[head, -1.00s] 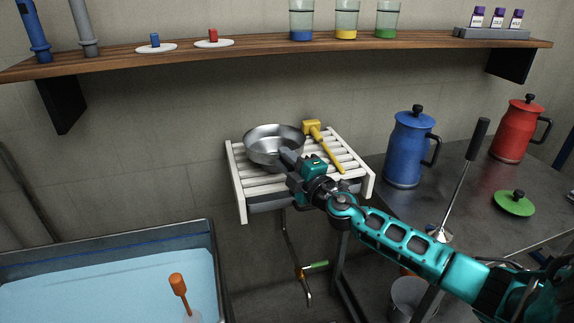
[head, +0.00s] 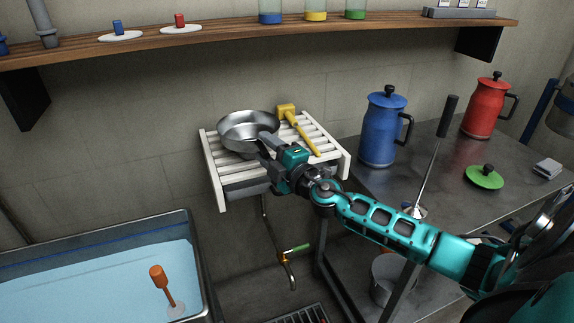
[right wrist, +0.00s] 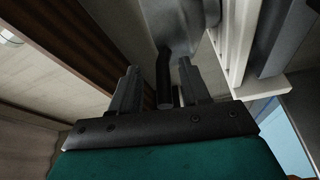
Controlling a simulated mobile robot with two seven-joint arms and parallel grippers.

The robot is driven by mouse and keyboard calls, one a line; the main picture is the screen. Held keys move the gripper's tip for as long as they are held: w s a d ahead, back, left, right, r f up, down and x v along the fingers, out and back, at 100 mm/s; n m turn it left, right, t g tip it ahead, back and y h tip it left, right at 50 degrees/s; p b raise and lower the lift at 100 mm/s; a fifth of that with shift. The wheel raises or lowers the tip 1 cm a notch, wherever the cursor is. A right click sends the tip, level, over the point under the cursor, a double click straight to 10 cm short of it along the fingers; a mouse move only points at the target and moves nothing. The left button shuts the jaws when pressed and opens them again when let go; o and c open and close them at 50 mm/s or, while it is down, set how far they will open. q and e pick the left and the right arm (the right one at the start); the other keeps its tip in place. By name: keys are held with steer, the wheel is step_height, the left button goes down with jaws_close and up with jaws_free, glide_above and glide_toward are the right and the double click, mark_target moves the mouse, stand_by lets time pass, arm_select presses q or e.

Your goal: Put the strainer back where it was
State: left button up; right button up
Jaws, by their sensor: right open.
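The strainer (head: 247,130) looks like a shiny metal bowl and sits on the white slatted rack (head: 212,170) on the wall. My right gripper (head: 267,150) is at the bowl's near right side. In the right wrist view, the strainer's grey side (right wrist: 168,22) is beyond the fingers, and its dark handle (right wrist: 163,78) shows between the two spread fingers of my right gripper (right wrist: 160,88). The gripper is open; I cannot tell whether a finger touches the handle. My left gripper is not in view.
A yellow mallet-like tool (head: 300,128) lies on the rack, right of the bowl. A blue jug (head: 380,135), red jug (head: 482,110) and green lid (head: 484,177) stand on the counter at right. A tank of pale blue liquid (head: 85,290) is lower left. A wooden shelf (head: 240,38) runs above.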

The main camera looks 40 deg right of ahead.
steer(key=s+b, duration=0.2)
steer(key=s, duration=0.8)
steer(key=s+a+f+m+g+h, duration=0.1)
steer(key=s+a+f+m+g, duration=0.2)
steer(key=f, duration=0.5)
steer(key=s+a+f+m+g, duration=0.1)
steer(key=s+a+f+m, duration=0.1)
steer(key=s+f+m, duration=0.45)
steer(key=s+a+f+m+g+y, duration=0.1)
steer(key=s+a+f+m+g, duration=0.3)
steer(key=a+f, duration=0.6)
steer(key=shift+s+a+f+y, duration=0.15)
steer(key=shift+s+a+y, duration=0.25)
steer(key=shift+s, duration=0.8)
steer(key=shift+m, duration=0.25)
step_height(320, 180, up, 2)
steer(key=shift+d+r+p, duration=0.1)
steer(key=shift+d+p, duration=0.05)
steer(key=shift+p, duration=1.05)
